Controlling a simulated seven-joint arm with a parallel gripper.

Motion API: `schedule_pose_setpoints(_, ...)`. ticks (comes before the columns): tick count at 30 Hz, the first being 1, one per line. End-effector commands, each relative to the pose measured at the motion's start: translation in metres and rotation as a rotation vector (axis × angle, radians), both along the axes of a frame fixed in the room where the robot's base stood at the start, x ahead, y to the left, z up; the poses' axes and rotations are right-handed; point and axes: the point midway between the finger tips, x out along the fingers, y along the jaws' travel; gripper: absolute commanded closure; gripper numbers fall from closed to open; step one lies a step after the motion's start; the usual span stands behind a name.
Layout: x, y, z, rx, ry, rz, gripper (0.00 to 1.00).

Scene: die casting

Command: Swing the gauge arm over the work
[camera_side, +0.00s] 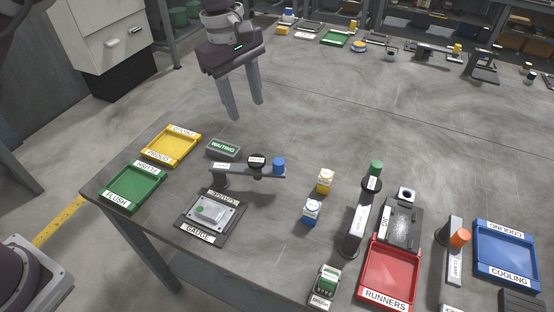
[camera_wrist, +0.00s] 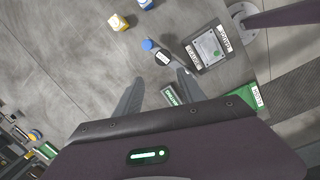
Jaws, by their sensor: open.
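The gauge arm (camera_side: 236,171) is a grey bar on a post, with a black round dial on it and a blue knob (camera_side: 279,165) at its right end. It lies behind the gauge plate (camera_side: 212,216), a dark base labelled GAUGE that bears a silver work piece with a green dot. The bar does not cover the work piece. In the wrist view the blue knob (camera_wrist: 148,44) and the gauge plate (camera_wrist: 209,48) show ahead of the fingers. My gripper (camera_side: 243,113) is open and empty, fingers pointing down, above the table behind the gauge arm. It also shows in the wrist view (camera_wrist: 158,92).
A WAITING sign (camera_side: 223,149) stands left of the gauge arm. A yellow tray (camera_side: 171,146) and a green FLUSH tray (camera_side: 134,187) lie at left. Yellow (camera_side: 325,181) and blue (camera_side: 312,211) bottles stand right of the knob.

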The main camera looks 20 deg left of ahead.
Motion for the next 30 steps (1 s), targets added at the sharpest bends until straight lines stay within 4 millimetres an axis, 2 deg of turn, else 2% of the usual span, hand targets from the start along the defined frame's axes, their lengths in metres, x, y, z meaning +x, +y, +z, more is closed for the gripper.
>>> schedule_pose_setpoints(1, 0.009, -0.018, -0.029, 0.043, 0.023, 0.026, 0.53)
schedule_pose_setpoints(3, 0.017, -0.040, -0.059, 0.084, 0.039, 0.065, 0.53)
schedule_pose_setpoints(6, 0.019, -0.059, -0.086, 0.121, 0.048, 0.093, 0.53)
schedule_pose_setpoints(11, 0.019, -0.065, -0.111, 0.133, 0.054, 0.105, 0.53)
schedule_pose_setpoints(15, 0.019, -0.064, -0.139, 0.134, 0.054, 0.104, 0.53)
schedule_pose_setpoints(21, 0.019, -0.064, -0.163, 0.131, 0.052, 0.103, 0.53)
schedule_pose_setpoints(29, 0.020, -0.064, -0.166, 0.130, 0.051, 0.103, 0.53)
schedule_pose_setpoints(30, 0.019, -0.064, -0.166, 0.130, 0.051, 0.103, 0.61)
